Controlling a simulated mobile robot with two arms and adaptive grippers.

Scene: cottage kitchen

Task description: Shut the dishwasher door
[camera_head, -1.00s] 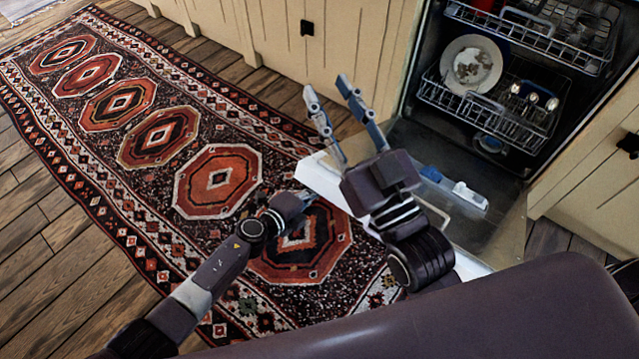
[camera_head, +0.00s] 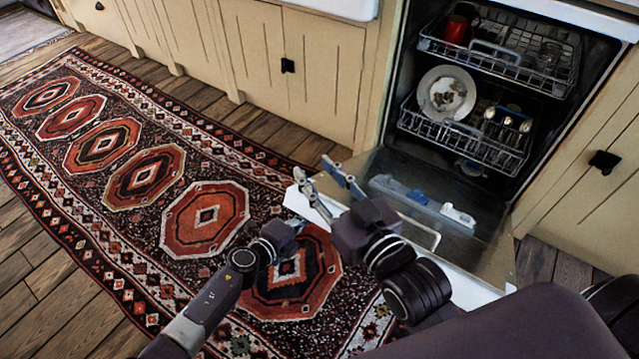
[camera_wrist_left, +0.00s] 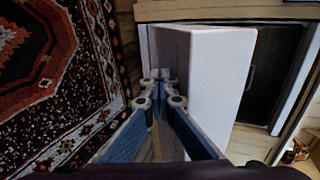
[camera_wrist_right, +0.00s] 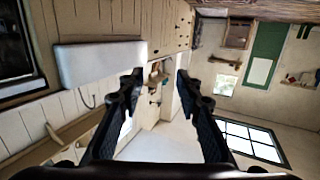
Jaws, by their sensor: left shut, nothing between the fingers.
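The dishwasher door (camera_head: 470,250) is folded down and open, its inner face up, with a detergent dispenser on it. Its white outer panel (camera_wrist_left: 215,85) shows in the left wrist view. My left gripper (camera_head: 292,228) is low over the rug, beside the door's outer edge. In the left wrist view its fingers (camera_wrist_left: 160,76) are shut and empty, close to the white panel; contact is unclear. My right gripper (camera_head: 316,170) is open and empty near the door's far left corner. In the right wrist view its fingers (camera_wrist_right: 158,82) are spread, facing the room.
The dishwasher's upper rack (camera_head: 500,62) and lower rack (camera_head: 465,135) are inside; the lower one holds a dirty plate (camera_head: 446,94). Cream cabinets (camera_head: 330,75) flank the opening. A patterned rug (camera_head: 150,170) covers the floor left of the door.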

